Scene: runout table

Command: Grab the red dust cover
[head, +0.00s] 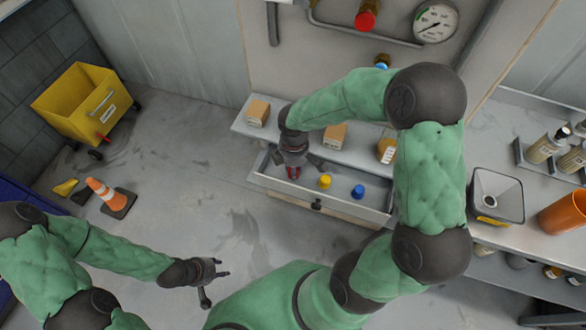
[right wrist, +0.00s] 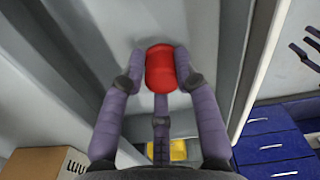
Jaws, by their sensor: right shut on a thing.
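The red dust cover (right wrist: 160,68) is between the fingers of my right gripper (right wrist: 157,72) in the right wrist view, and the fingers are shut on it. In the head view my right gripper (head: 293,166) points down into the left end of the open drawer (head: 345,205), and a little of the red cover (head: 293,173) shows below it. I cannot tell whether the cover touches the drawer floor. My left gripper (head: 214,283) is open and empty above the floor at the lower left, well apart from the drawer.
A yellow cap (head: 324,181) and a blue cap (head: 358,190) sit in the drawer; the yellow one (right wrist: 178,150) also shows in the right wrist view. Cardboard boxes (head: 257,113) stand on the shelf behind. A traffic cone (head: 108,196) and yellow bin (head: 84,103) stand left.

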